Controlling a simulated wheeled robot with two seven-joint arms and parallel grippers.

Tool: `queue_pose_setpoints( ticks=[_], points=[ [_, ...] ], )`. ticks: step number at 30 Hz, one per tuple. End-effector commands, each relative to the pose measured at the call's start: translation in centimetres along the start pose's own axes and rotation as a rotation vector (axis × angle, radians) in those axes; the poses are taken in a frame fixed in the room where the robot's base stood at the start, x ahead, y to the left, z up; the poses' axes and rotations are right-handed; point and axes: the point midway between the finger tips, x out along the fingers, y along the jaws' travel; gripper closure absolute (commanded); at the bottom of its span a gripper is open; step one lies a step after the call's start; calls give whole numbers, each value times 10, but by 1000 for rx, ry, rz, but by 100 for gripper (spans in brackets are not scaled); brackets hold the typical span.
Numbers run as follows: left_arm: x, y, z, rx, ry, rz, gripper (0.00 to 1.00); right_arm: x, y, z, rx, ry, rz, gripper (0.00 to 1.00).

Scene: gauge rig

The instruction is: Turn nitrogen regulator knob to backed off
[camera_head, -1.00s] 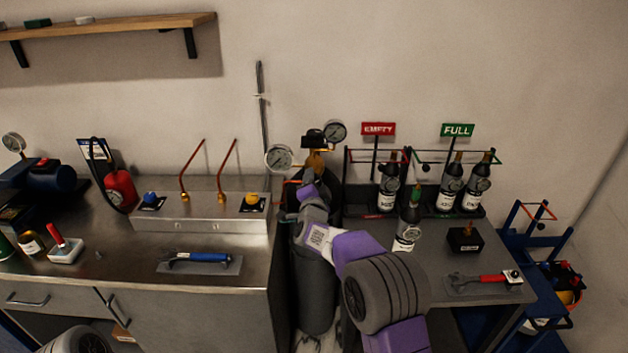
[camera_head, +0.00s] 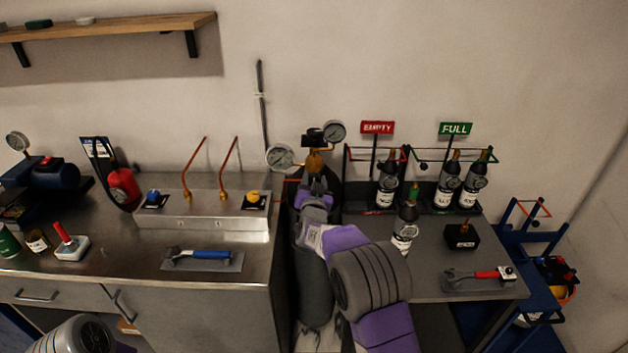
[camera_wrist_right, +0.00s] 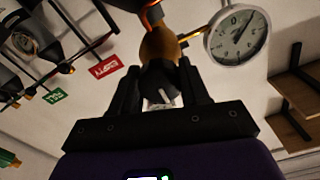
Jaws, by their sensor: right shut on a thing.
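The nitrogen regulator (camera_head: 315,161) is a brass body with two round dial gauges, left (camera_head: 281,157) and right (camera_head: 335,132), in front of the wall. My right gripper (camera_head: 317,181) reaches up to its near side. In the right wrist view, the black regulator knob (camera_wrist_right: 160,84) with a pale pointer mark sits between the dark fingers of the right gripper (camera_wrist_right: 159,73), which are shut on it. The brass body (camera_wrist_right: 159,44) and one gauge (camera_wrist_right: 237,35) show beyond. In the head view the knob is hidden by my gripper. My left gripper is out of view.
A steel bench with a panel (camera_head: 205,232) carrying a blue knob (camera_head: 153,196) and a yellow knob (camera_head: 253,196) stands left. Right, a table holds several dark bottles, a black box (camera_head: 461,236) and a red-handled tool (camera_head: 480,275). EMPTY (camera_head: 377,127) and FULL (camera_head: 455,128) signs stand behind.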

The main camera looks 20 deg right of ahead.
Motion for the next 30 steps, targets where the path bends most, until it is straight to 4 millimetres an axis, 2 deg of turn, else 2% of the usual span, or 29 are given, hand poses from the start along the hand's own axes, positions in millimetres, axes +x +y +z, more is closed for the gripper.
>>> queue_pose_setpoints(
  ticks=[18, 19, 21, 24, 30],
  points=[
    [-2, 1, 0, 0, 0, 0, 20, -1, 0, 3, -45, -6, -1, 85],
    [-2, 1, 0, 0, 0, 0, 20, -1, 0, 3, -45, -6, -1, 52],
    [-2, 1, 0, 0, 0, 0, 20, 0, 0, 3, -45, -5, -1, 41],
    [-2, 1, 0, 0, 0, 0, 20, 0, 0, 2, -43, -4, -1, 29],
    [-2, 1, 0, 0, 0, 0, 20, 0, 0, 1, -42, -2, 0, 29]
  ],
)
